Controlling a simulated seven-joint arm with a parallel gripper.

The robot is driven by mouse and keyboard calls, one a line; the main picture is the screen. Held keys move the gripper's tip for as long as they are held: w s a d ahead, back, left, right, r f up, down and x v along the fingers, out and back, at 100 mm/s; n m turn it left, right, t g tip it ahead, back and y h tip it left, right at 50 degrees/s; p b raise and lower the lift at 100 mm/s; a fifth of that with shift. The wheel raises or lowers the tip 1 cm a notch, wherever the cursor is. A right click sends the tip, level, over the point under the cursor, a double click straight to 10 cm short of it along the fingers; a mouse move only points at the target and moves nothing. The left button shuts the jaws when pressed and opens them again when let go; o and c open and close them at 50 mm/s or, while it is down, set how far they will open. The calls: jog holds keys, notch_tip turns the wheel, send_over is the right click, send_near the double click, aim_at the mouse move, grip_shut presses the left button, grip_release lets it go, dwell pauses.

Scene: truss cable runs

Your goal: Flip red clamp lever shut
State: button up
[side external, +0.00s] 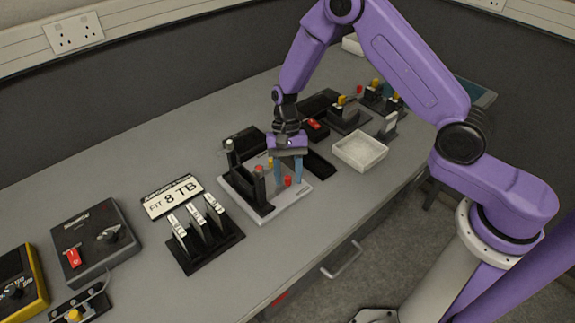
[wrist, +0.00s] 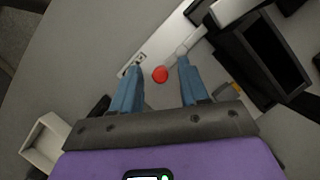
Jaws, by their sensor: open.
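A fixture stands mid-bench on a light grey base plate (side external: 293,198), with dark uprights (side external: 248,190) on its left side. A round red knob (side external: 287,181), which seems to be the clamp lever's end, shows between my gripper's blue fingers. The same red knob (wrist: 160,74) shows in the wrist view, just short of the fingertips' line. My gripper (wrist: 160,66) is open, pointing down over the plate, with a finger on either side of the knob. Contact cannot be told. The lever's shaft is hidden, so its angle is unclear. A smaller red tip (side external: 259,169) tops one upright.
A dark stand with several pale levers (side external: 190,233) and a sign (side external: 172,196) are to the left. A white tray (side external: 360,151) and more dark fixtures (side external: 348,117) are to the right. The bench front (side external: 235,285) is clear.

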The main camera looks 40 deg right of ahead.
jog(key=v, duration=1.7)
jog(key=shift+r, duration=0.25)
jog(key=shift+s+a, duration=0.1)
jog(key=s+a+r+n+h, duration=0.25)
jog(key=s+n, duration=0.25)
jog(key=s, duration=0.3)
jog(key=s+d+r+n+t, duration=0.1)
jog(key=s+d+n+t, duration=0.1)
jog(key=s+n, duration=0.5)
jog(key=s+d+r+n+t, duration=0.1)
jog(key=s+d+n, duration=0.4)
jog(key=s, duration=1.3)
jog(key=n+t, duration=0.1)
jog(key=n, duration=0.1)
jog(key=shift+n, duration=0.4)
